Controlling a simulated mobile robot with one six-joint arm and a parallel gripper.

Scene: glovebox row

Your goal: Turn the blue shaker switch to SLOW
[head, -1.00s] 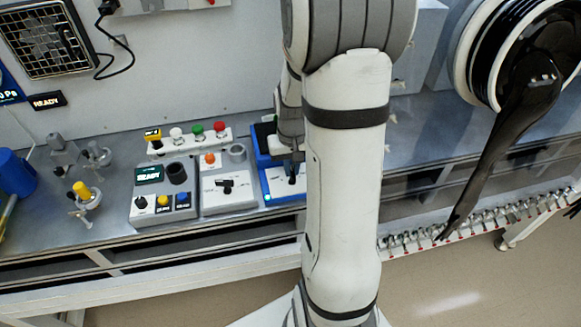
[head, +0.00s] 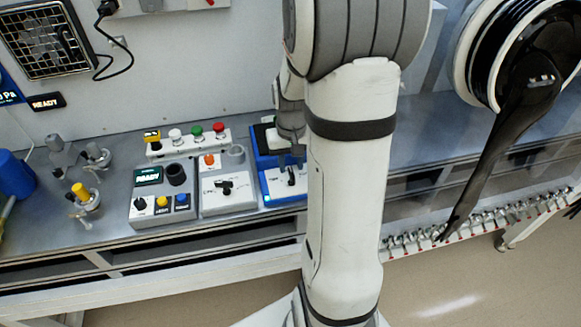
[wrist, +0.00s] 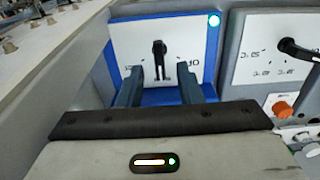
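The blue shaker (head: 262,171) stands on the bench, with a white front plate carrying a black switch lever (head: 291,177). In the wrist view the blue shaker (wrist: 120,59) fills the upper middle. Its black lever (wrist: 159,52) points roughly along the view's vertical, with small markings on either side, too small to read surely. My gripper (wrist: 160,72) is open. Its two fingers are on either side of the lever's near end, with a clear gap and nothing held. In the head view my gripper (head: 292,152) is over the plate, partly hidden by my arm.
A grey box with a black switch (head: 226,188) and a READY panel (head: 148,175) stand left of the shaker. A strip of coloured buttons (head: 197,138) is behind them. A blue container (head: 14,174) is at far left. The bench's front edge is close below.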

